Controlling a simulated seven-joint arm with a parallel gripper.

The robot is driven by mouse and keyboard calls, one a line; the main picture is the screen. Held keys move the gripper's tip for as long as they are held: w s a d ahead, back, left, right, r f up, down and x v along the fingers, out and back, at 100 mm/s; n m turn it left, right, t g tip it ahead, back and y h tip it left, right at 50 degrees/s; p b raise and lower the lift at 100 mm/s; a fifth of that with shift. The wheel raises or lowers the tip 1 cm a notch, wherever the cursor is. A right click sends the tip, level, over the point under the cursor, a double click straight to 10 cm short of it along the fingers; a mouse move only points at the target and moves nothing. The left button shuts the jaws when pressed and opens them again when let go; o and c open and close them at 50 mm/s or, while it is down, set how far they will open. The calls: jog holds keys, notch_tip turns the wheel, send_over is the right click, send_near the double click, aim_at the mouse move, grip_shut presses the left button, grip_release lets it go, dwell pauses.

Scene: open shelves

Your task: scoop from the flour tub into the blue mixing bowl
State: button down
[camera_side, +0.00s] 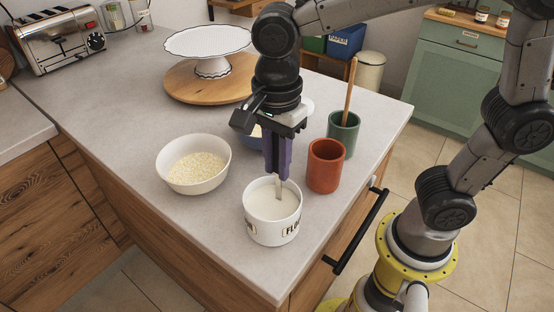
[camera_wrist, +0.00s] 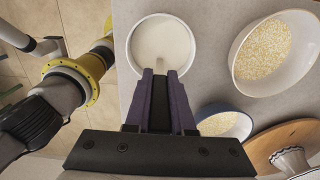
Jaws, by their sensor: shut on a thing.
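The white flour tub (camera_side: 262,229) stands near the counter's front corner with pale flour inside. It also shows at the top of the wrist view (camera_wrist: 133,42). My gripper (camera_side: 279,177) points down over the tub, its purple fingers shut on the pale handle of a scoop (camera_side: 279,190). The scoop's lower end is hidden in the flour. In the wrist view a short piece of the handle shows past the fingertips (camera_wrist: 163,73). The blue mixing bowl (camera_side: 249,143) is behind my gripper and mostly hidden. The wrist view shows it (camera_wrist: 247,127) with yellowish grains inside.
A white bowl of pale grains (camera_side: 193,184) stands left of the tub. An orange-red cup (camera_side: 325,167) and a green cup (camera_side: 343,135) with a wooden stick stand close on the right. A white cake stand (camera_side: 209,43) on a round wooden board (camera_side: 188,88) is farther back.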

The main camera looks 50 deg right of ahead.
jog(key=shift+r, duration=5.6)
